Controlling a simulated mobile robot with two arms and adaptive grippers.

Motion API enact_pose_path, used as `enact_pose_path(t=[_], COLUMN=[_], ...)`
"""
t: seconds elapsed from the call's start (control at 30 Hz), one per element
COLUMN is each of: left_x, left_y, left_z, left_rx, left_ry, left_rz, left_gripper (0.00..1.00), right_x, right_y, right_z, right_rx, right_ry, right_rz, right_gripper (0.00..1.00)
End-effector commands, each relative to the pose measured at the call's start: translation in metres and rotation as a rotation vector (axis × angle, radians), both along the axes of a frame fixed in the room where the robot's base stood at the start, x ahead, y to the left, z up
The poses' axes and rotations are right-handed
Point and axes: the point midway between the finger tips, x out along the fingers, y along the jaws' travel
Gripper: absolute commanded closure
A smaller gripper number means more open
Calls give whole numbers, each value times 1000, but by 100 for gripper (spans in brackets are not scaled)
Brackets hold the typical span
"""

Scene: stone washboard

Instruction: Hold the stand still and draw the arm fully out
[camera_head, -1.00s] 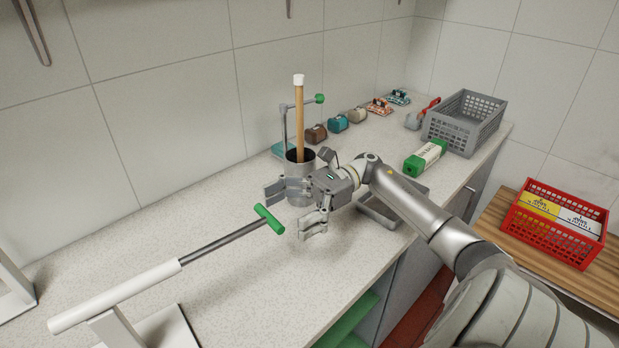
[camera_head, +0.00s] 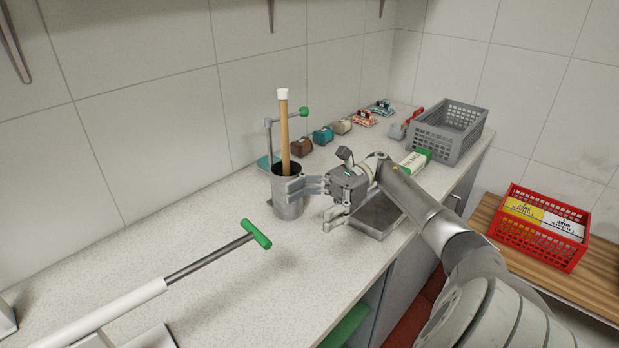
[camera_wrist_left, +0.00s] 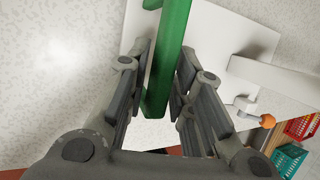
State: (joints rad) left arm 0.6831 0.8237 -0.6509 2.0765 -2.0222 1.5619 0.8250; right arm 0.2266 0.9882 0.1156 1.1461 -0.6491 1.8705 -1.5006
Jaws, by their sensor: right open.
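The stand's arm is a white tube (camera_head: 118,308) with a grey rod (camera_head: 208,260) coming out of it, ending in a green T-shaped handle (camera_head: 256,234). Part of a white base plate (camera_head: 150,338) shows below; the rest is cut off. My right gripper (camera_head: 311,206) is open and empty, to the right of the handle and apart from it, with one finger in front of the metal cup. In the left wrist view, my left gripper (camera_wrist_left: 162,85) has its fingers against both sides of a green bar (camera_wrist_left: 165,60), above a white plate (camera_wrist_left: 215,45).
The metal cup (camera_head: 288,205) with a wooden stick (camera_head: 284,140) stands close behind my right gripper. A grey tray (camera_head: 378,218), green-white box (camera_head: 413,162) and grey basket (camera_head: 450,128) are to the right. A red basket (camera_head: 540,230) stands on a wooden surface.

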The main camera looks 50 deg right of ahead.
Motion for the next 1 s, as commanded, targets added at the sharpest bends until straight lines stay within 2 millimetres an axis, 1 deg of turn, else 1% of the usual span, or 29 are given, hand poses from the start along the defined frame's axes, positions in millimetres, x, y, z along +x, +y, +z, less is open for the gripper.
enact_pose_path(t=[0.03, 0.1, 0.13, 0.43, 0.53, 0.67, 0.9, 1.0], left_x=[1, 1, 1, 2, 1, -4, -19, -24], left_y=[0, 0, 0, 1, 3, 9, 25, 30], left_z=[0, 1, 1, 4, 10, 29, 76, 92], left_rx=[0, 0, -1, -1, -1, 1, 1, 0], left_ry=[-2, -4, -5, -10, -13, -15, -14, -13], left_rz=[1, 1, 1, 2, 3, 2, 3, 3], left_gripper=[68, 59, 57, 57, 57, 57, 57, 57], right_x=[0, 0, 0, 0, 0, 0, 0, 0], right_y=[0, 0, 0, 0, 0, 0, 0, 0], right_z=[0, 0, 0, 0, 0, 0, 0, 0], right_rx=[0, 0, 0, 0, 0, 0, 0, 0], right_ry=[0, 0, 0, 0, 0, 0, 0, 0], right_rz=[0, 0, 0, 0, 0, 0, 0, 0], right_gripper=[7, 7, 7, 7, 7, 7, 7, 7])
